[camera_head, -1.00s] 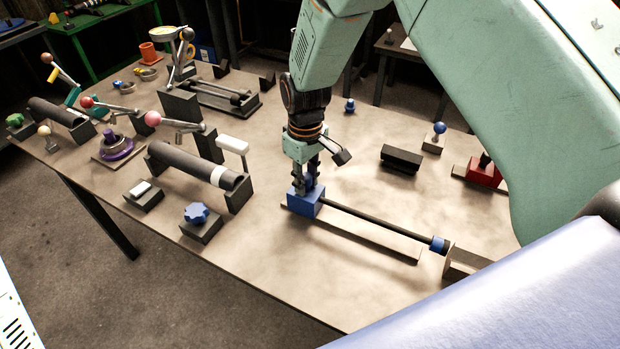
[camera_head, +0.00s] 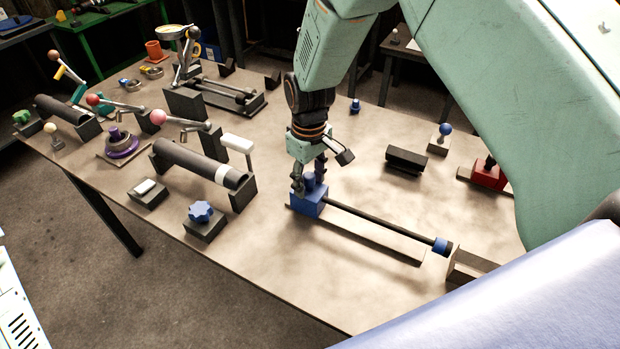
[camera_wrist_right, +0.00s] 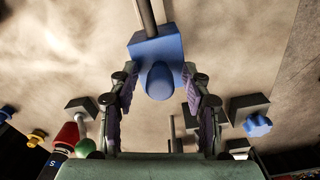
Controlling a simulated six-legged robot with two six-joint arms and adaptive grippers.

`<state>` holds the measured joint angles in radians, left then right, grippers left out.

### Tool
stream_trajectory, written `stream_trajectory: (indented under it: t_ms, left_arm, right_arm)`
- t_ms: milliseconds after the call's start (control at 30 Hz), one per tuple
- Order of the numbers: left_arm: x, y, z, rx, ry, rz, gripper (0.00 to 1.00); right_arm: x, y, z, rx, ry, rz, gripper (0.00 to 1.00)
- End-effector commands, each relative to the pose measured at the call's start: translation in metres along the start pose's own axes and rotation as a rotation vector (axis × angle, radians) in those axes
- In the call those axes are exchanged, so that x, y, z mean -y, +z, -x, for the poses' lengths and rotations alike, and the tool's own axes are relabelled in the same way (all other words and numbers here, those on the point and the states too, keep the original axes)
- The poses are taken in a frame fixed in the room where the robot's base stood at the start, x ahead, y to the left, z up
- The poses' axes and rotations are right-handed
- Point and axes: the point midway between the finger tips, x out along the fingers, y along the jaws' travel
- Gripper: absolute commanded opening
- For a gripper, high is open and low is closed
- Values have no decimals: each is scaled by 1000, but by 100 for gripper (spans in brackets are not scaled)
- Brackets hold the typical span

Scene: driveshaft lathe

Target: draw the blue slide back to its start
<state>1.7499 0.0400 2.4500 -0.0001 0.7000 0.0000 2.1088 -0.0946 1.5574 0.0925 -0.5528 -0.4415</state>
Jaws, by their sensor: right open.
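The blue slide (camera_head: 308,203) is a block with a round blue knob on top. It sits at the left end of a dark rod on a flat base rail (camera_head: 375,235). My left gripper is not in view.
A dark roller (camera_head: 195,163) on supports and a blue star knob (camera_head: 200,212) stand left of the slide. A black block (camera_head: 406,160), a blue ball knob (camera_head: 445,129) and a red block (camera_head: 489,174) stand to the right. The table front is clear.

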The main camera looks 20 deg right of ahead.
Motion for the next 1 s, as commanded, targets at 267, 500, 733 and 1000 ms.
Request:
stream_trajectory:
  t_ms: [267, 500, 733, 1000]
  left_arm:
    - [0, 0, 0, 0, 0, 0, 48]
    - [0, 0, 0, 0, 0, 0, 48]
    - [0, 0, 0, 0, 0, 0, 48]
    - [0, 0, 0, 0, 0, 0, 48]
  right_arm:
    - [-1, -2, 20, -4, 2, 0, 48]
    - [0, -2, 69, -5, 3, 0, 48]
    - [0, -1, 106, -1, 1, 0, 48]
    - [0, 0, 120, 1, 0, 0, 48]
